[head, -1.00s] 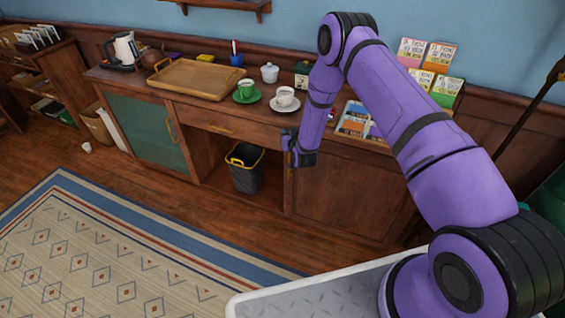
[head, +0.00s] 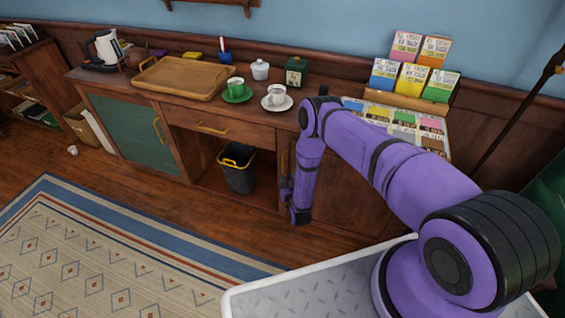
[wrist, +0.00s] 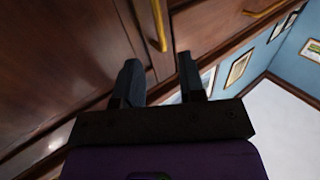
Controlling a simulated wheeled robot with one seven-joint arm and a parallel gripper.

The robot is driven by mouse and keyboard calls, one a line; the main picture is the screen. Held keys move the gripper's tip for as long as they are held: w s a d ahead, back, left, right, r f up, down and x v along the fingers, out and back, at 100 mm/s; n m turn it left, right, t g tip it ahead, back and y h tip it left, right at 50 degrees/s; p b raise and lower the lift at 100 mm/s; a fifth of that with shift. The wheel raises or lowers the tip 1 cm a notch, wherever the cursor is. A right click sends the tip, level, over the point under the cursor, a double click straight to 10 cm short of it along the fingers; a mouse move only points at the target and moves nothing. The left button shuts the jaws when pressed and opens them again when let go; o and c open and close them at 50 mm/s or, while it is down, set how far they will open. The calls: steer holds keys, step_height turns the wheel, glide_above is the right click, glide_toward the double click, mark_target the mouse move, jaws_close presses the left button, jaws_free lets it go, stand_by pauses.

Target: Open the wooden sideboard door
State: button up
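The sideboard's wooden door (head: 345,200) is at the right end of its front, partly hidden behind my arm, and looks closed. It shows as a dark brown panel in the wrist view (wrist: 60,60). A brass bar handle (wrist: 158,25) shows in the wrist view just beyond the gap between my fingertips. My gripper (wrist: 159,75) is open, its two dark fingers apart with nothing between them. In the head view my gripper (head: 287,188) hangs low by the door's left edge, small and partly hidden by my wrist.
The open middle bay holds a black bin (head: 238,175). A green-panelled door (head: 130,130) is at the left. The top carries a wooden tray (head: 183,78), cups (head: 277,95) and a card rack (head: 412,75). The rug (head: 110,260) and floor in front are clear.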

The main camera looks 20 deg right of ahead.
mark_target(283, 163)
steer(key=w, duration=0.9)
steer(key=shift+w+d, duration=0.2)
steer(key=shift+w, duration=0.05)
steer(key=shift+c, duration=0.4)
jaws_close()
